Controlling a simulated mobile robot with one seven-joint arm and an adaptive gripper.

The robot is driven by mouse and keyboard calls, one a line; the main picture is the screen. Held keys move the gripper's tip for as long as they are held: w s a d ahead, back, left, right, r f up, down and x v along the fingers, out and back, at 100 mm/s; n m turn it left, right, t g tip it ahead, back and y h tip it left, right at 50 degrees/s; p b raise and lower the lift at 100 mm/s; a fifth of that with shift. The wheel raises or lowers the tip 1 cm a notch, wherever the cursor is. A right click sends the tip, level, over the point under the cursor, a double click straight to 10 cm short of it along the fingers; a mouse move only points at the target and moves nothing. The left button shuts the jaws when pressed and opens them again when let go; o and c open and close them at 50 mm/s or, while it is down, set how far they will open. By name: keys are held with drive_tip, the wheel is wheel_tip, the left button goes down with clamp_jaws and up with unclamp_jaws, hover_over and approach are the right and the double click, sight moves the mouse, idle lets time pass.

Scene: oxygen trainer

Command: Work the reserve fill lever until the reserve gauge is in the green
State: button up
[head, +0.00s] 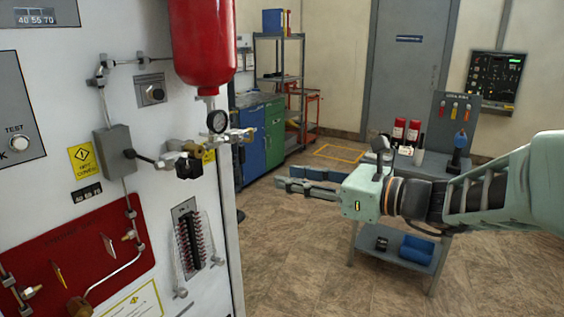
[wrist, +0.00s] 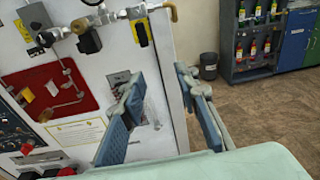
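A small round gauge (head: 217,121) sits on the pipework below a red bottle (head: 204,42) on the white panel. Its pointer and any green band are too small to read. A grey box (head: 115,152) with a short black-ended handle (head: 146,158) is left of the gauge; I cannot tell whether this is the reserve fill lever. In the wrist view, brass and black fittings (wrist: 92,24) show at the top left. My gripper (head: 283,178) is in free air to the right of the panel. Its two fingers (wrist: 160,84) are apart with nothing between them.
The panel's right edge (head: 236,262) stands left of my gripper. A red plate (head: 70,262) with pipes and a slotted block (head: 190,240) are lower on the panel. A small grey trolley (head: 398,262) is beneath my arm. Open floor (head: 300,275) lies between.

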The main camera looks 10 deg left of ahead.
sight(244, 156)
drive_tip(key=shift+y, duration=0.7)
drive_tip(key=w+a+r, duration=0.1)
drive_tip(key=a, duration=0.3)
drive_tip(key=w+a, duration=0.1)
drive_tip(key=a, duration=0.3)
drive_tip(key=w+a+r, duration=0.1)
drive_tip(key=a, duration=0.2)
drive_tip(key=shift+a+r, duration=0.35)
drive_tip(key=shift+a, duration=0.05)
drive_tip(key=shift+c, duration=0.4)
clamp_jaws()
